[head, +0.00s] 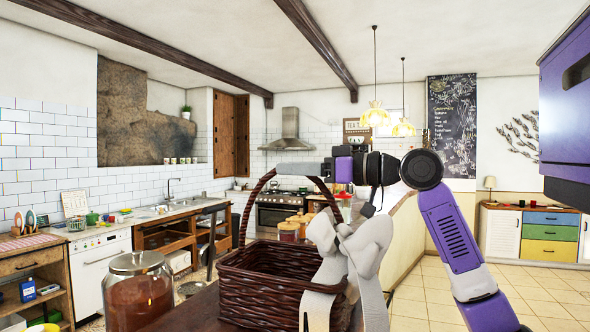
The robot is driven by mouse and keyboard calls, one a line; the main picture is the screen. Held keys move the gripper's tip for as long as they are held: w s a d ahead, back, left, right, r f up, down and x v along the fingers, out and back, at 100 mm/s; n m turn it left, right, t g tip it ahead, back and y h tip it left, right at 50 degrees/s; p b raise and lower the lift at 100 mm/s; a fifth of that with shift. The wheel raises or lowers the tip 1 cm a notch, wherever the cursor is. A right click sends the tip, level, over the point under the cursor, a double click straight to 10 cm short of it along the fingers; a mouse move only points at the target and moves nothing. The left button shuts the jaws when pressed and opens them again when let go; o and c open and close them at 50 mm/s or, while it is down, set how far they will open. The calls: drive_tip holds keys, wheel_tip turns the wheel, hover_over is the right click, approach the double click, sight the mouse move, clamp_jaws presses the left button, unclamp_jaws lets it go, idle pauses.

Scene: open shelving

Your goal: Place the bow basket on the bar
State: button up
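The bow basket is a dark brown woven basket (265,292) with an arched handle and a large white bow (350,245) on its right side. It is upright in the lower middle of the head view. My gripper (292,170) comes in from the right and is at the top of the handle, seemingly closed around it; the fingers show only edge-on. A dark wooden top (195,312) lies below and left of the basket. I cannot tell whether the basket touches it. A pale half-wall (405,240), possibly the bar's side, runs behind on the right.
A glass jar with reddish contents (138,298) stands left of the basket, close to it. A stove (275,215) and sink counter line the back. Tiled floor (425,300) is open on the right.

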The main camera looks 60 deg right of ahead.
drive_tip(key=shift+s+d, duration=0.1)
drive_tip(key=shift+s, duration=0.25)
drive_tip(key=s+d+b, duration=0.1)
drive_tip(key=s+b, duration=0.1)
drive_tip(key=s, duration=0.9)
drive_tip(key=shift+s+d+b, duration=0.15)
drive_tip(key=shift+d+b, duration=0.1)
drive_tip(key=shift+b, duration=0.15)
